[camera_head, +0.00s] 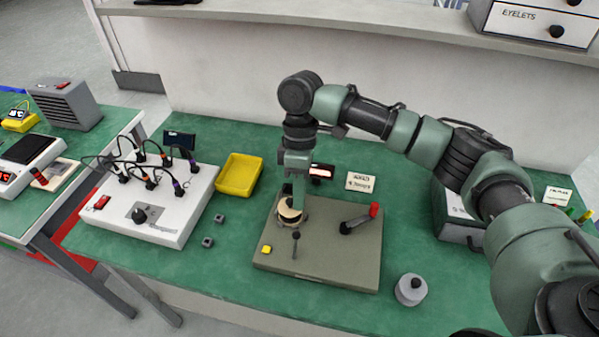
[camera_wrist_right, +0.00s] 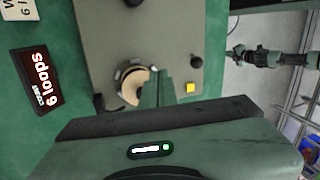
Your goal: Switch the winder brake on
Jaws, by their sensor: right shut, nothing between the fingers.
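The winder is a grey-olive base plate (camera_head: 325,262) on the green bench. It carries a round tan spool (camera_head: 288,213), a thin lever with a dark ball knob (camera_head: 296,236), a yellow button (camera_head: 266,249) and a crank with a red grip (camera_head: 374,210). My right gripper (camera_head: 293,203) is shut and empty, pointing down at the spool, behind the lever. In the right wrist view the shut fingers (camera_wrist_right: 158,88) overlap the spool (camera_wrist_right: 133,85); contact cannot be told. The ball knob (camera_wrist_right: 196,61) and yellow button (camera_wrist_right: 190,88) are beside them, apart. Which part is the brake is unmarked.
A small display (camera_wrist_right: 42,82) reads "6 loops". A yellow tray (camera_head: 238,174), a white box with cables (camera_head: 150,217) and small grey blocks (camera_head: 208,242) lie left of the winder.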

